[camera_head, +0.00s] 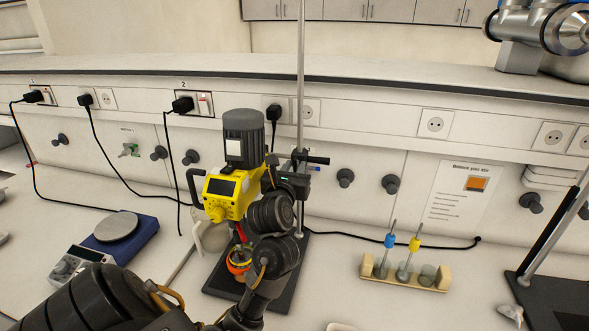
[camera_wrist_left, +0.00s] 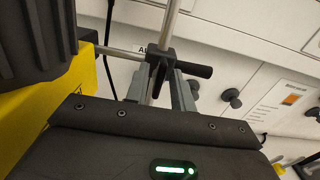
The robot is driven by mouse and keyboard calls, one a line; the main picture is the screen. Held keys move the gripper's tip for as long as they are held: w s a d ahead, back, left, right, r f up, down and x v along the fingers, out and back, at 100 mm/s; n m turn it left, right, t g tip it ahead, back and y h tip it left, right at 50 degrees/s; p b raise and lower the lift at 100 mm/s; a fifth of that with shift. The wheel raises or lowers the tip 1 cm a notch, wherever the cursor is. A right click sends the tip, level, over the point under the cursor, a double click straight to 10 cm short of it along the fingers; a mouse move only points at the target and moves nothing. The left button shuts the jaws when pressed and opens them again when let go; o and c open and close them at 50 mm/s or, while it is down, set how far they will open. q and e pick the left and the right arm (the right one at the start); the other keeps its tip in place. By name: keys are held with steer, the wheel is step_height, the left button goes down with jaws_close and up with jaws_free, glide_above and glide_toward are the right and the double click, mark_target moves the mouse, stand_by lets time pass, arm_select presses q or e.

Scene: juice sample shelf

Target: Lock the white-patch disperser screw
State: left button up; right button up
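The white-patch disperser (camera_head: 244,138) has a grey motor with a white label above a yellow body with a dark screen. It hangs on a vertical metal rod (camera_head: 300,75), held by a dark clamp. A black screw handle (camera_head: 318,160) sticks out right at the clamp and also shows in the wrist view (camera_wrist_left: 195,69). My left gripper (camera_head: 297,172) is at the clamp, right of the yellow body. In the wrist view its grey fingers (camera_wrist_left: 161,85) stand apart on either side of a dark clamp part; whether they press on it is unclear. My right gripper is not in view.
A small rack (camera_head: 405,273) with blue- and yellow-topped tools stands right of the stand base (camera_head: 286,292). A blue-grey hotplate or scale (camera_head: 118,230) is at left. Another dark stand (camera_head: 548,290) is at far right. A wall with knobs and sockets lies behind.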

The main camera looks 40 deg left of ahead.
arm_select(q)
jaws_close()
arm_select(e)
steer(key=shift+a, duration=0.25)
